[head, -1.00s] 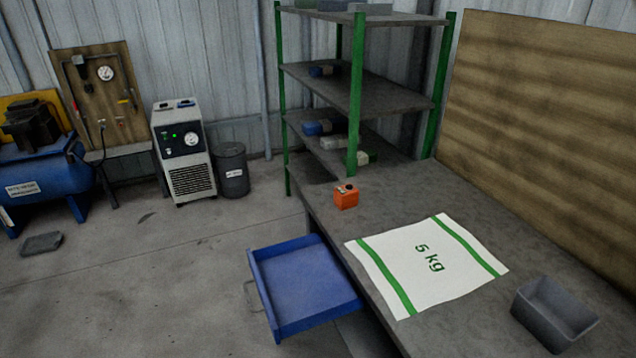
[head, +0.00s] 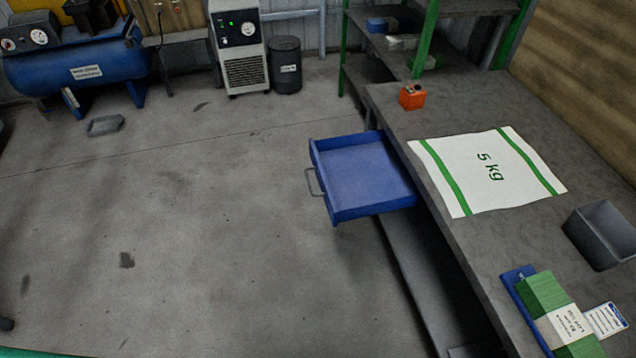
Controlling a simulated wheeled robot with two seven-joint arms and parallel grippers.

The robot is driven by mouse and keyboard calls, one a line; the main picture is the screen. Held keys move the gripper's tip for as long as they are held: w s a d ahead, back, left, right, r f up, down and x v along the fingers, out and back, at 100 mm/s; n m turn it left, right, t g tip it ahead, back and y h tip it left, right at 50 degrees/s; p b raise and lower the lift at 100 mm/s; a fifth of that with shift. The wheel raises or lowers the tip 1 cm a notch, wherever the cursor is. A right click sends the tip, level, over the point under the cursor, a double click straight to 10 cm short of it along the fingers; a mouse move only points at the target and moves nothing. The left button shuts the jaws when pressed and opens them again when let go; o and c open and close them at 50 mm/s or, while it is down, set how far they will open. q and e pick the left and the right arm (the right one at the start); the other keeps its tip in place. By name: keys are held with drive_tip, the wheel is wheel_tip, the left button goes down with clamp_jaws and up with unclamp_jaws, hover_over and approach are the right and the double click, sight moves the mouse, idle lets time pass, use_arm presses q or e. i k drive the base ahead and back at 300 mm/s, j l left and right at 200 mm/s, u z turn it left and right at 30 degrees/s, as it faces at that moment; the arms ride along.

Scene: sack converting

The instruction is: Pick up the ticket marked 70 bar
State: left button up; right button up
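A small white ticket with a blue strip (head: 606,318) lies on the workbench at the lower right of the head view; its print is too small to read. It lies beside a stack of green sheets (head: 545,292) with a white printed band (head: 567,322). I cannot make out "70 bar" on anything in view. Neither of my grippers is in view.
The grey workbench (head: 450,116) bears a white "5 kg" sack (head: 465,165), an orange box (head: 412,97) and a grey bin (head: 603,235). An open, empty blue drawer (head: 368,174) juts out to the left. The floor (head: 190,240) left of it is largely clear.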

sight(606, 320)
drive_tip(key=z, duration=2.15)
drive_tip(key=i+l+z, duration=0.15)
drive_tip(key=i+z, duration=0.15)
drive_tip(key=i, duration=0.05)
